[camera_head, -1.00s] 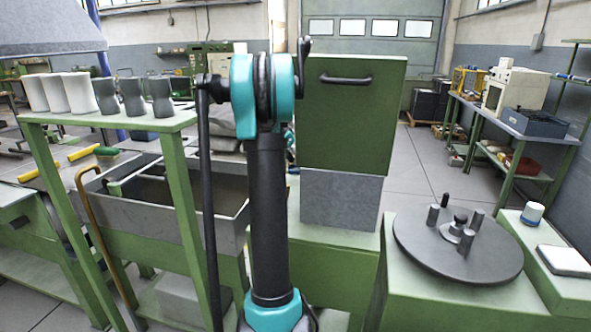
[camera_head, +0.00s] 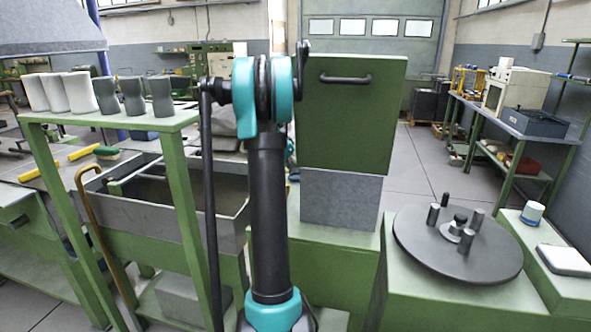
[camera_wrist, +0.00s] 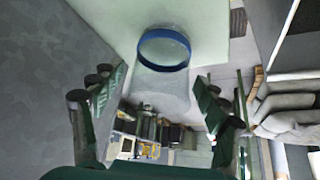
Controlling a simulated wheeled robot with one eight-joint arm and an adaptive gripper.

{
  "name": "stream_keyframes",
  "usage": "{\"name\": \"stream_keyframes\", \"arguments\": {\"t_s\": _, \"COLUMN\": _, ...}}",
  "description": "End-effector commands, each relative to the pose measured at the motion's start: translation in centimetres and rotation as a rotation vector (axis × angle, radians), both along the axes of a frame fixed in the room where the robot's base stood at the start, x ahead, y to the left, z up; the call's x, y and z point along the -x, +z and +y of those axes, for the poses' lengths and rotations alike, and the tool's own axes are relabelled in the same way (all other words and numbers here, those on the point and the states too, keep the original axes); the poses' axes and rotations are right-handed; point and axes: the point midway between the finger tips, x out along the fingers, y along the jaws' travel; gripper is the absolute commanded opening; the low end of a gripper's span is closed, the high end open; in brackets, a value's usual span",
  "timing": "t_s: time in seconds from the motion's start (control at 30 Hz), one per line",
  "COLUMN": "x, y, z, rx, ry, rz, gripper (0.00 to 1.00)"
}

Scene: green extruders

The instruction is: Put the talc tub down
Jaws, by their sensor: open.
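A pale tub with a blue rim (camera_wrist: 160,72), which I take to be the talc tub, shows in the upper middle of the wrist view, against a pale green surface (camera_wrist: 215,22). My gripper (camera_wrist: 158,84) is open, with one finger on each side of the tub and gaps between them. Whether the tub rests fully on the surface is unclear. My gripper is not visible in the head view.
A dark round plate with several upright pegs (camera_head: 410,235) sits on a green stand. A white block (camera_head: 564,260) lies on the right ledge. A green panel with a handle (camera_head: 350,120) stands above a grey box (camera_head: 341,200). Grey and white cups (camera_head: 80,92) line a green shelf.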

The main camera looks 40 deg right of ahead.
Motion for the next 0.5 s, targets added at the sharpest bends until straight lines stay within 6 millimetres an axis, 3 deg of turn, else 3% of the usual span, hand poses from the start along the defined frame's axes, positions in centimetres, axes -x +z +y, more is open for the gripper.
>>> {"name": "stream_keyframes", "arguments": {"t_s": 0.27, "x": 0.0, "y": 0.6, "z": 0.2, "rx": 0.000, "ry": 0.001, "rz": 0.001, "gripper": 0.74}}
{"name": "stream_keyframes", "arguments": {"t_s": 0.5, "x": 0.3, "y": 3.9, "z": 2.4, "rx": 0.000, "ry": 0.002, "rz": 0.000, "gripper": 0.74}}
